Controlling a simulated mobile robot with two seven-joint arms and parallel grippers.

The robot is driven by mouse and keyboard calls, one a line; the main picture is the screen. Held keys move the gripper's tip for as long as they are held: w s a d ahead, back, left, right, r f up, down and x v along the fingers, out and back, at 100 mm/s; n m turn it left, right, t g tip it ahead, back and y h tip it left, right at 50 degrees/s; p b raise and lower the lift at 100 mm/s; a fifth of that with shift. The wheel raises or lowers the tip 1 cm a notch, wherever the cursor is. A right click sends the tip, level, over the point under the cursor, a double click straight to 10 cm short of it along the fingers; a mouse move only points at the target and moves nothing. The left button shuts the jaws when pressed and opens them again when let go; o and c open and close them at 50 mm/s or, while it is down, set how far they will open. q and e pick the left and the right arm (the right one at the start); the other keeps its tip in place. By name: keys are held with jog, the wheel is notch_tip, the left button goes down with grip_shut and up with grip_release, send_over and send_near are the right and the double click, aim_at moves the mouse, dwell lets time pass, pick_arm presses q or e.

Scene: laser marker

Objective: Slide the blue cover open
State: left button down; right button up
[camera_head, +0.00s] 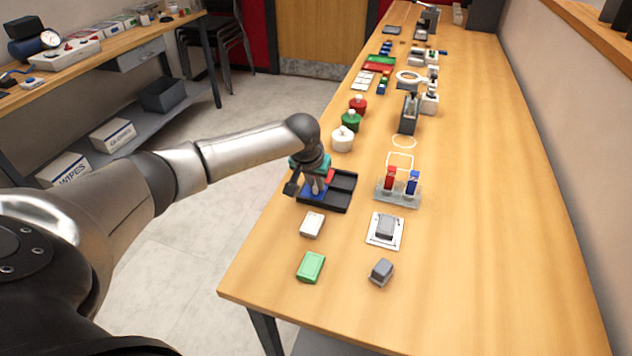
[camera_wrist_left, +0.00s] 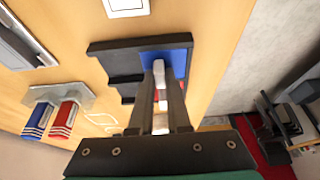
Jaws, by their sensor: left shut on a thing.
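A black tray (camera_head: 342,201) with compartments sits at the left edge of the table. The blue cover (camera_head: 309,194) lies over its left part. In the left wrist view the cover (camera_wrist_left: 180,58) lies on the tray (camera_wrist_left: 112,47), with a pale upright piece (camera_wrist_left: 159,70) on it. My left gripper (camera_head: 314,188) points down over the cover. Its fingers (camera_wrist_left: 160,92) are shut on that pale piece, which looks like the cover's handle. The fingers and wrist hide part of the cover. A red patch (camera_head: 330,176) shows in the tray behind the wrist. My right gripper is not in view.
A clear rack (camera_head: 397,197) with red and blue pieces stands right of the tray. A white box (camera_head: 312,224), a green block (camera_head: 311,267) and a grey block (camera_head: 381,271) lie nearer. Several bottles (camera_head: 343,139) stand behind. The table's right side is clear.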

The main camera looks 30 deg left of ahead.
pick_arm(q)
jog(key=shift+d+r+p, duration=0.15)
jog(key=shift+d+p, duration=0.3)
jog(key=shift+p, duration=0.15)
jog(key=d+p, duration=0.1)
jog(key=d, duration=0.1)
jog(key=w+d+p, duration=0.1)
jog(key=d+p, duration=0.1)
jog(key=shift+w+d, duration=0.1)
jog(key=shift+d, duration=0.1)
jog(key=shift+w+d, duration=0.1)
jog(key=shift+d, duration=0.3)
jog(key=c, duration=0.9)
grip_release()
jog(key=shift+d, duration=0.1)
jog(key=shift+o, duration=0.2)
